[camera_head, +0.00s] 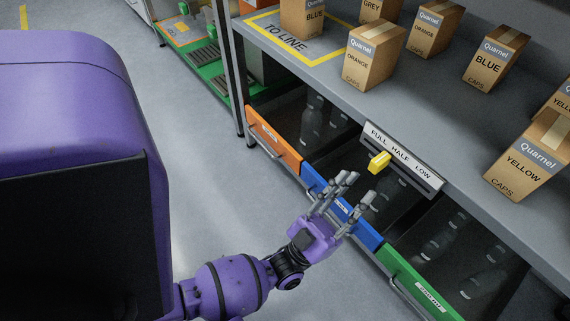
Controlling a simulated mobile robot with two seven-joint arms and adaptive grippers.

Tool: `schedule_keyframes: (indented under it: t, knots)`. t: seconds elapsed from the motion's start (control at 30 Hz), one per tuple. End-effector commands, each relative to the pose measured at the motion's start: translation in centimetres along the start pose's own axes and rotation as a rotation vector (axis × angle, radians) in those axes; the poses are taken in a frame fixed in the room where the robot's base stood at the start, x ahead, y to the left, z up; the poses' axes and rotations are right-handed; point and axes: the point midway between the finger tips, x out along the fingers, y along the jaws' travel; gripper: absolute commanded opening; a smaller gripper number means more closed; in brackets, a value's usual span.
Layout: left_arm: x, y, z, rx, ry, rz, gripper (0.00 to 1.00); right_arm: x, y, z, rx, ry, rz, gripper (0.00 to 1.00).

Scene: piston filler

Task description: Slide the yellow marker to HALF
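The yellow marker (379,161) sits on the lower edge of a grey label plate (430,183) fixed to the front of the shelf unit. The plate reads FULL, HALF and LOW from left to right. The marker is below the FULL and HALF words; I cannot tell exactly which one it lines up with. My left gripper (359,187) is below and slightly left of the marker, its fingers spread and pointing up toward it. The fingers look empty and apart from the marker. My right gripper is not in view.
Orange (272,138), blue (361,225) and green (415,286) bin fronts line the shelf below the plate, with bottles behind. Cartons such as the YELLOW caps box (530,160) stand on the grey shelf above. Open floor (200,140) lies to the left.

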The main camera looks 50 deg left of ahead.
Motion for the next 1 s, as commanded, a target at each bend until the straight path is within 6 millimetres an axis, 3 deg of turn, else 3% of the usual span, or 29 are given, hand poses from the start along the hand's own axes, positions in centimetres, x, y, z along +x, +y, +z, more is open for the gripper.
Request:
schedule_keyframes:
  t: [0.4, 0.8, 1.0]
  knots:
    - [6.1, 0.0, 0.1, 0.002, -0.001, 0.002, 0.34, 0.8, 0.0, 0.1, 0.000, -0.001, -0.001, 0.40]
    - [7.2, 0.0, 0.1, 0.001, -0.005, 0.002, 0.34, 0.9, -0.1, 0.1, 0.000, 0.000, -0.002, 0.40]
    - [7.1, 0.0, 0.1, 0.001, -0.005, 0.002, 0.09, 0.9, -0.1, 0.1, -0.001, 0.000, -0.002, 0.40]
